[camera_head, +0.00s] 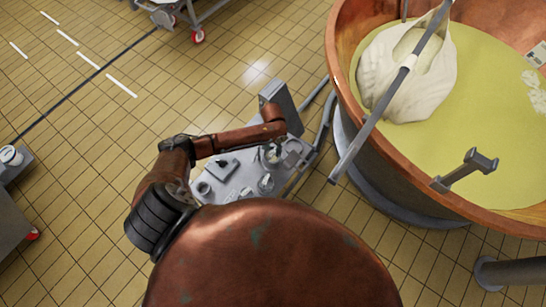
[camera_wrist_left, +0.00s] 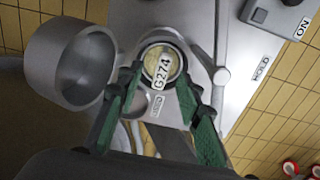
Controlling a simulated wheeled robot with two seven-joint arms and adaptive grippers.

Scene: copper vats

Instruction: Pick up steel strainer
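My left gripper (camera_head: 272,156) reaches over a small grey work surface (camera_head: 238,178) beside the vat. In the left wrist view its two green fingers (camera_wrist_left: 157,82) are spread, with nothing visibly held between them. A small round container (camera_wrist_left: 161,62) labelled G274 shows between and beyond the fingertips; I cannot tell whether they touch it. A deep grey metal cup (camera_wrist_left: 69,62) is just left of the fingers. It may be the steel strainer, but no holes can be made out. My right gripper is not in view.
A large copper vat (camera_head: 345,88) with yellow liquid and a white mass stands right of the work surface. A grey bar (camera_head: 375,112) crosses its rim. Tiled floor (camera_head: 90,125) at left is mostly clear.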

